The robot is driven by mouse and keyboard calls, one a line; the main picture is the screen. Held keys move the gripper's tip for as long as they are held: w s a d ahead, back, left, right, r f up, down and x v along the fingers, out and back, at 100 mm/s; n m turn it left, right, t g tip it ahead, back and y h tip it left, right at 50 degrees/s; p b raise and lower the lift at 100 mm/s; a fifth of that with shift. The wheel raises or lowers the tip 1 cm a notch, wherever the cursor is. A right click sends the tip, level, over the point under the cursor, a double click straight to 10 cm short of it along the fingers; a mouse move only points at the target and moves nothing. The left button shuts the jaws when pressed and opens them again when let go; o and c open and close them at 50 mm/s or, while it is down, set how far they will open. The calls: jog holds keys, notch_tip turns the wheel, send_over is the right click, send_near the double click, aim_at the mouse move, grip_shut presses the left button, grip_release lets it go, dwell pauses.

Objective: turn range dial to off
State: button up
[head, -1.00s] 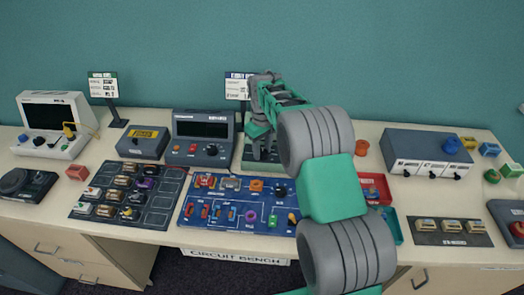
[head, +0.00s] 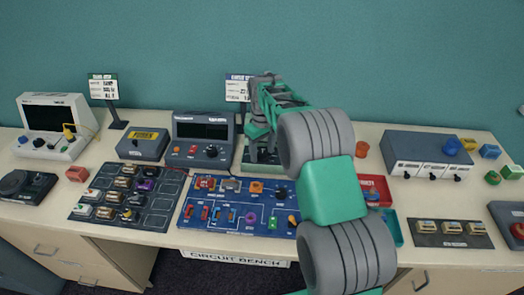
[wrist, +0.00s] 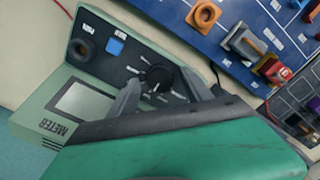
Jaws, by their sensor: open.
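The green meter (wrist: 50,115) fills the left of the wrist view, with a grey screen (wrist: 83,105), a blue button and a dark socket on its panel. Its black range dial (wrist: 157,75) is in the middle of that view; its exact pointer setting is hard to read. My gripper (wrist: 161,80) is open, with one grey finger on each side of the dial. I cannot tell whether either finger touches it. In the head view my gripper (head: 263,157) is over the meter (head: 246,163), which is mostly hidden, and the dial is not visible there.
The blue circuit board (head: 235,228) lies in front of the meter; it also shows in the wrist view (wrist: 215,50). A dark grey instrument (head: 203,153) with a screen stands close on the left. A red tray (head: 375,188) is to the right. A sign (head: 238,90) stands behind.

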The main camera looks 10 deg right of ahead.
aim_at(262, 154)
jog(key=shift+r, duration=0.1)
notch_tip(262, 154, up, 8)
jog(key=shift+f+b, duration=0.2)
jog(key=shift+b, duration=0.55)
jog(key=s+r+m+t, duration=0.2)
jog(key=s+r, duration=0.5)
jog(key=s, duration=0.5)
jog(key=s+f+m+t, duration=0.2)
jog(key=s+f+m, duration=0.1)
jog(key=s, duration=1.3)
jog(key=shift+s+f, duration=0.15)
jog(key=shift+f, duration=0.5)
jog(key=shift+a, duration=0.15)
